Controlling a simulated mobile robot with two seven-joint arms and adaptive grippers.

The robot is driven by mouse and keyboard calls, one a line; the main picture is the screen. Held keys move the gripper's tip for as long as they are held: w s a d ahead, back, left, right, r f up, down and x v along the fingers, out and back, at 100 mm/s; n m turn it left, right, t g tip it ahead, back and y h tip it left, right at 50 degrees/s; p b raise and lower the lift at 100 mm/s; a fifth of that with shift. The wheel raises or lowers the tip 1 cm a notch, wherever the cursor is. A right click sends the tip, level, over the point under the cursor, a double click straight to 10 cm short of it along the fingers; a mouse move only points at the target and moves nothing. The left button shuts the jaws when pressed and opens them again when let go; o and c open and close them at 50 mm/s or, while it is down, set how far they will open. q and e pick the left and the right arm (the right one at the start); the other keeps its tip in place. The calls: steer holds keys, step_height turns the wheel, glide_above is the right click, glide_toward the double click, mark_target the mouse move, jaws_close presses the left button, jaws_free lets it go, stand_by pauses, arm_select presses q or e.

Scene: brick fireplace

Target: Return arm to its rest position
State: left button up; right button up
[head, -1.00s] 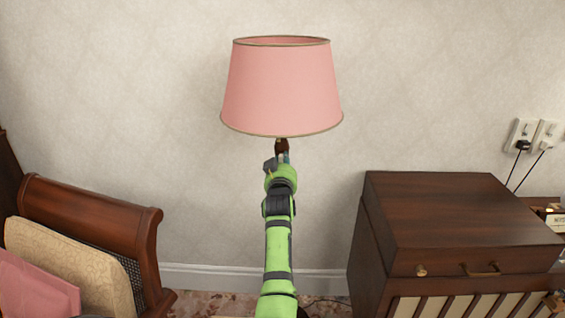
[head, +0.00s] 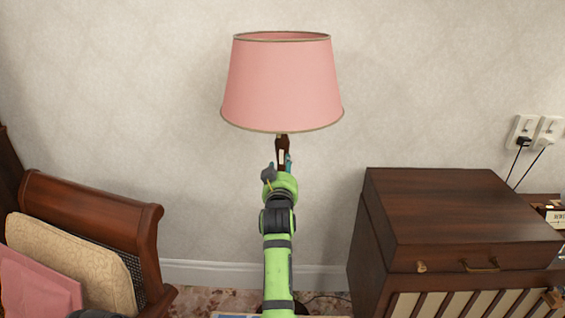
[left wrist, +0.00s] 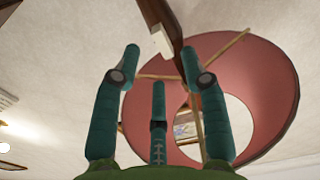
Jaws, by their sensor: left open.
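My left gripper (head: 280,166) is at the end of my green arm, in the middle of the head view, just below the lamp. In the left wrist view its teal fingers (left wrist: 160,85) are spread apart with nothing between them. The floor lamp has a pink shade (head: 282,85) and a dark wooden stem (head: 282,146). The left wrist view looks up into the underside of the shade (left wrist: 265,85), with the stem (left wrist: 160,22) beyond the fingertips. A small pale block (left wrist: 155,44) shows by the stem. My right gripper is in neither view.
A wooden armchair (head: 90,205) with cushions stands at the left. A dark wooden cabinet (head: 450,210) stands at the right, below wall sockets (head: 535,131) with cords. The wall is close behind the lamp. Open space lies between chair and cabinet.

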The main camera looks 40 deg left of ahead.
arm_select(q)
steer(key=shift+s+d, duration=0.4)
steer(key=shift+s, duration=0.1)
